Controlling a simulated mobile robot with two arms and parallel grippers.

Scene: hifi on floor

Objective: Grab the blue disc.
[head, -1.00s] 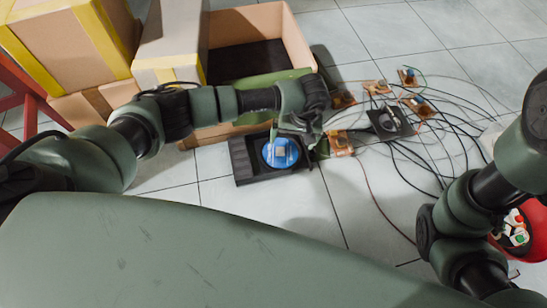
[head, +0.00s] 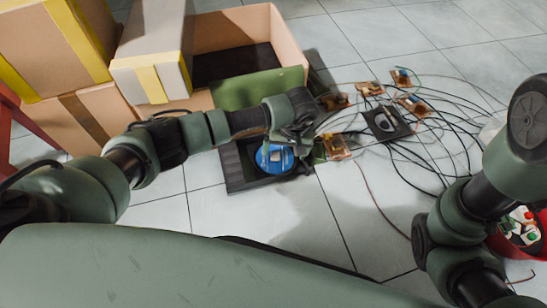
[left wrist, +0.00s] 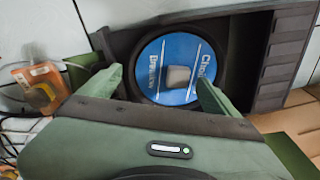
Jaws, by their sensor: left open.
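The blue disc (head: 275,158) lies flat in a black hi-fi unit (head: 236,172) on the tiled floor. In the left wrist view the disc (left wrist: 165,56) shows white lettering and a light square centre, and it sits in a round recess of the dark unit (left wrist: 290,50). My left gripper (head: 293,146) is over the right part of the disc in the head view. In the left wrist view its green fingers (left wrist: 160,85) are spread apart, one at each side of the disc's near edge, with nothing held. My right gripper is out of view.
An open cardboard box (head: 284,40) with a green panel (head: 250,90) stands just behind the unit. Taped boxes (head: 40,45) are stacked at left. Circuit boards (head: 335,146) and tangled cables (head: 430,150) spread to the right. A red bowl (head: 505,248) is at far right.

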